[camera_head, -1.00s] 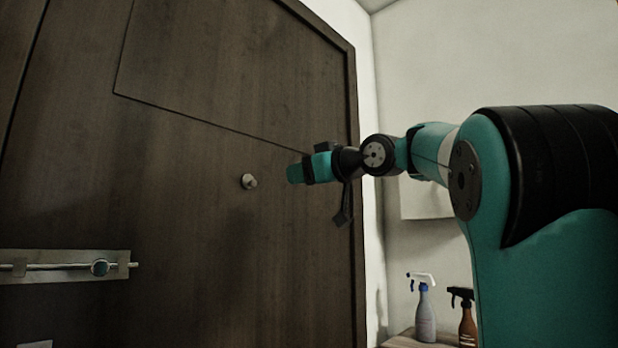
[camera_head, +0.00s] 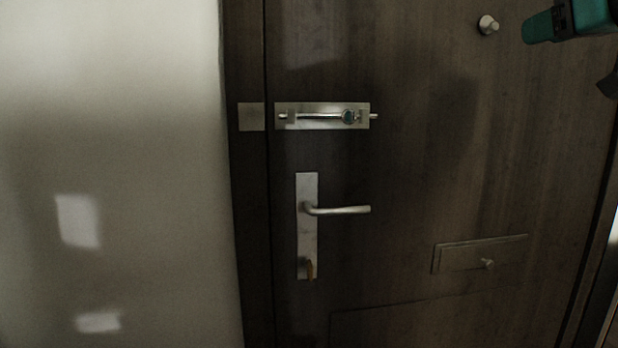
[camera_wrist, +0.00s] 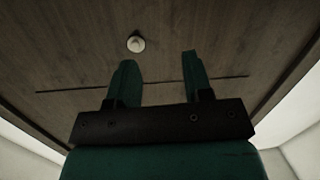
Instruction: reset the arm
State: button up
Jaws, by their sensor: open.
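My gripper (camera_wrist: 160,80) shows in the wrist view with its two teal fingers spread apart and nothing between them. Beyond the fingers is a dark wooden door with a small round metal knob (camera_wrist: 135,43), apart from the fingertips. In the head view only part of my gripper (camera_head: 560,22) shows at the upper right edge, in front of the door (camera_head: 420,170). The same knob (camera_head: 488,25) is to its left. Most of my arm is outside the head view.
A pale bare wall (camera_head: 110,170) is at the left.

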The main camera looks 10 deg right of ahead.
jog(key=s+a+f+n+g+y+p, duration=0.15)
jog(key=a+f+g, duration=0.25)
jog(key=a+f, duration=0.55)
jog(key=s+a+f+g+y+p, duration=0.25)
jog(key=a+f+g, duration=0.25)
jog(key=a+f, duration=0.45)
jog(key=s+a+f+n+g+h+p, duration=0.1)
jog(key=s+a+f+g, duration=0.2)
jog(key=s, duration=0.6)
jog(key=s+a+f+n+g+p, duration=0.1)
jog(key=s+a+f+g+p, duration=0.1)
jog(key=s+a+f+g, duration=0.2)
jog(key=s+f, duration=0.3)
jog(key=s, duration=0.1)
jog(key=shift+s+a+h, duration=0.25)
jog(key=shift+s+h, duration=0.1)
jog(key=shift+h, duration=0.05)
jog(key=shift+d+f, duration=0.1)
